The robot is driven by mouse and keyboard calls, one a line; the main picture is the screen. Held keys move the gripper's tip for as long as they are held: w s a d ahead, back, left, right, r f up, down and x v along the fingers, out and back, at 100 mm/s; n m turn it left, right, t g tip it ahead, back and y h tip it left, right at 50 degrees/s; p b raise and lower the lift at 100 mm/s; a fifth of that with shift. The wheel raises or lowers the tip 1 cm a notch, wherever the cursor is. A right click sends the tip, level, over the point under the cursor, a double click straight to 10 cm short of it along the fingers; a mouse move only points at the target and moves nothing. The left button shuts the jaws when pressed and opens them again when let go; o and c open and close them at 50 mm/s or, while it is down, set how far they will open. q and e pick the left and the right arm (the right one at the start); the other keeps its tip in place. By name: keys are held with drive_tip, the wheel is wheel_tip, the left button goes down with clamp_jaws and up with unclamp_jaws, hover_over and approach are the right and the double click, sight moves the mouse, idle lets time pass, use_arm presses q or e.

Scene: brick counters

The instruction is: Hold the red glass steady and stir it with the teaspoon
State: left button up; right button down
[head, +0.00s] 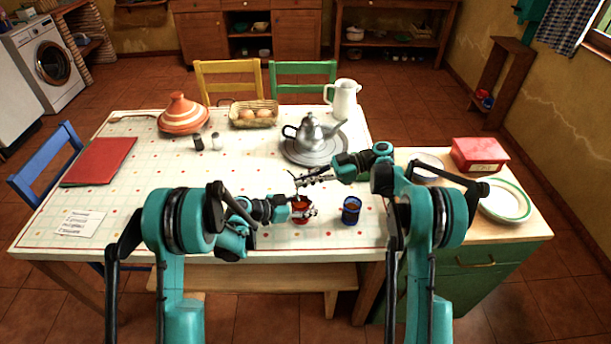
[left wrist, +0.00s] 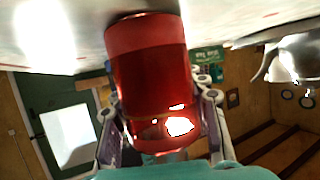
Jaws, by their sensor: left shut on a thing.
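The red glass (head: 299,204) stands near the front edge of the table. My left gripper (head: 305,213) is shut around it from the left. In the left wrist view the red glass (left wrist: 150,75) fills the space between the two fingers (left wrist: 160,118), with its base at the table; that picture is upside down. My right gripper (head: 302,181) is just above and behind the glass, coming in from the right. Its fingers are too small to show whether they are open or shut, and I cannot make out the teaspoon clearly.
A blue glass (head: 351,211) stands close to the right of the red one. A silver teapot (head: 311,131) sits on a round tray (head: 316,155) behind my right gripper. The table's left middle is mostly clear.

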drive_tip(key=shift+d+f, duration=0.2)
drive_tip(key=shift+f, duration=1)
drive_tip(key=shift+d+f, duration=0.2)
drive_tip(key=shift+f, duration=1)
drive_tip(key=shift+d+f, duration=0.2)
drive_tip(key=shift+f, duration=1)
